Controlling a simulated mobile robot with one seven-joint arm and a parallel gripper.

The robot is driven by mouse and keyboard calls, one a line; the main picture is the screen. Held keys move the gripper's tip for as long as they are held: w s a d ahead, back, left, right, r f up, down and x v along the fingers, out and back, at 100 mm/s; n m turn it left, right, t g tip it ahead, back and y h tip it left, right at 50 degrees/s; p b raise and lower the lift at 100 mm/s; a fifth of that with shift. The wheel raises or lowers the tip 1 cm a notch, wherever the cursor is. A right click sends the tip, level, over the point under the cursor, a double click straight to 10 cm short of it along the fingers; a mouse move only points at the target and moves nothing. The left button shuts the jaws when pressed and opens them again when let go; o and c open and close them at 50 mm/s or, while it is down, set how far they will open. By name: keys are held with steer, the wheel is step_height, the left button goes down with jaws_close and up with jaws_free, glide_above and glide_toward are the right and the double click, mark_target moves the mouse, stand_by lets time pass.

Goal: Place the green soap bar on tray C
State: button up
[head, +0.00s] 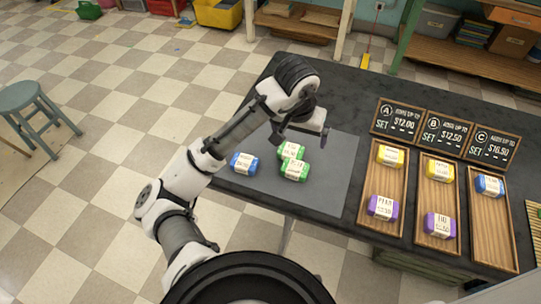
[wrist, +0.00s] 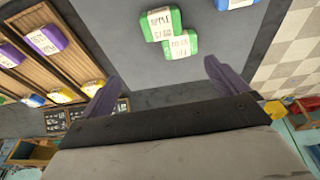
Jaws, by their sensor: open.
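Two green soap bars with white labels, a farther one (head: 291,151) and a nearer one (head: 295,172), lie close together on the grey mat (head: 335,180). In the wrist view both green bars (wrist: 161,22) (wrist: 181,45) show beyond the fingertips. My gripper (head: 299,137) is open and empty above the mat, close to the green bars; its spread fingers also show in the wrist view (wrist: 161,72). Tray C (head: 494,240) is the rightmost wooden tray, with a blue bar (head: 489,185) at its far end and a bare near part.
A blue bar (head: 244,163) lies left of the green ones on the mat. Tray A (head: 382,176) and tray B (head: 436,194) each hold a yellow and a purple bar, left of tray C. Price signs A (head: 397,120), B (head: 443,132) and C (head: 490,147) stand behind the trays.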

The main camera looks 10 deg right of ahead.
step_height(320, 180, down, 2)
steer(key=a+y, duration=0.1)
steer(key=a, duration=0.1)
steer(key=b, duration=0.1)
glide_above(295, 167)
steer(key=s+a, duration=0.1)
steer(key=shift+g, duration=0.3)
step_height(295, 167, down, 7)
steer(key=shift+s, duration=0.15)
steer(key=shift+w+d+f+b, duration=0.15)
steer(key=shift+w+f, duration=0.05)
steer(key=shift+f, duration=0.8)
steer(key=shift+w+d+f+b, duration=0.15)
steer(key=shift+f, duration=0.8)
steer(key=shift+w+d+f+b, duration=0.15)
steer(key=shift+w+f, duration=0.05)
steer(key=shift+f, duration=0.8)
steer(key=shift+c, duration=0.5)
steer(key=c, duration=1.1)
steer(key=shift+r, duration=0.15)
